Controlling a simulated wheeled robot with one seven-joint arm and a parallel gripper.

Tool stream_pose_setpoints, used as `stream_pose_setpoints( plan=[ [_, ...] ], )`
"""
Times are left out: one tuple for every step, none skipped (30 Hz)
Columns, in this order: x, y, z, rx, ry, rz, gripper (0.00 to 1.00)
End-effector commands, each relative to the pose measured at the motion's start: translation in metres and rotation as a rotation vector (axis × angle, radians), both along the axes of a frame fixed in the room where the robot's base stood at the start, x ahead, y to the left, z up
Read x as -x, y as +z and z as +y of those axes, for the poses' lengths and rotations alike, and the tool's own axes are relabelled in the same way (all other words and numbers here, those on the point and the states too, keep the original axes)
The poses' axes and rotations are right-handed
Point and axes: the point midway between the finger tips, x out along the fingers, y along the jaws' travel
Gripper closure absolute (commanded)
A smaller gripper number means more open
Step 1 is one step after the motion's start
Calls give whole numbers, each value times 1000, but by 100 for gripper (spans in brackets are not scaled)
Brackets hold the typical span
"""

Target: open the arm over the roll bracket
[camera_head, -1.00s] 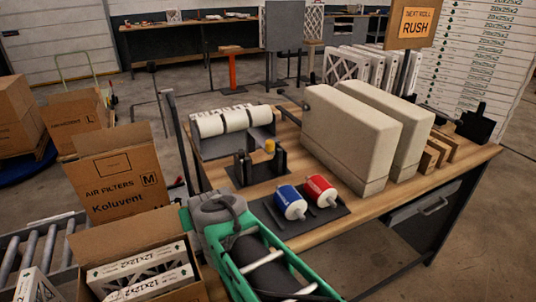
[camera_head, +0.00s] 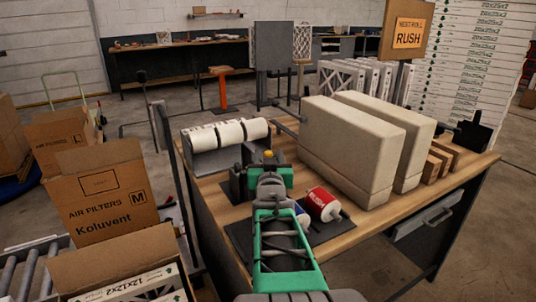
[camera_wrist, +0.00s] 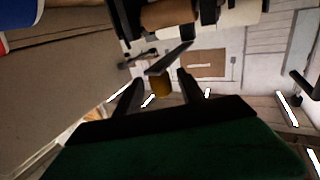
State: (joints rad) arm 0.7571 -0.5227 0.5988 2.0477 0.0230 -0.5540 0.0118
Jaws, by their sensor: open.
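The roll bracket (camera_head: 239,186) is a dark stand on the bench, in front of the white rolls in the head view. Its yellow knob (camera_head: 268,154) shows just past my gripper (camera_head: 268,170), whose body hides most of the bracket. In the wrist view my gripper (camera_wrist: 160,78) is open, with one finger on each side. The knob (camera_wrist: 160,87) appears between the fingers, beside a dark slanting bar (camera_wrist: 170,57) that looks like the bracket's arm. I cannot tell whether a finger touches the knob. The bracket's arm looks closed, but my gripper largely hides it.
A red roll (camera_head: 322,204) and a partly hidden blue roll (camera_head: 302,214) lie on a dark tray right of my arm. White rolls (camera_head: 230,134) sit behind the bracket. Two large beige blocks (camera_head: 345,150) stand to the right. Cartons (camera_head: 105,195) stand at left.

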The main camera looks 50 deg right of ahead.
Motion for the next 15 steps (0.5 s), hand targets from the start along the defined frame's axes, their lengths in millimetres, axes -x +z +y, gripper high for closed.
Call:
stream_pose_setpoints(
  plan=[
    [-1, 0, 1, 0, 2, 0, 53],
    [-1, 0, 1, 0, 2, 0, 53],
    [-1, -1, 1, 0, 3, 0, 53],
    [-1, -1, 1, 0, 3, 0, 54],
    [-1, -1, 1, 0, 3, 0, 56],
    [-1, -1, 1, -1, 3, 1, 60],
    [-1, -1, 1, -1, 3, 1, 62],
    [-1, -1, 1, -1, 2, 1, 64],
    [-1, -1, 1, -1, 2, 1, 68],
    [-1, -1, 1, -1, 2, 1, 70],
    [0, -1, 1, -1, 2, 1, 73],
    [0, -1, 1, -1, 1, 1, 76],
    [0, -1, 1, -1, 1, 1, 78],
    [0, -1, 1, -1, 1, 1, 81],
    [0, -1, 1, -1, 1, 1, 84]
  ],
)
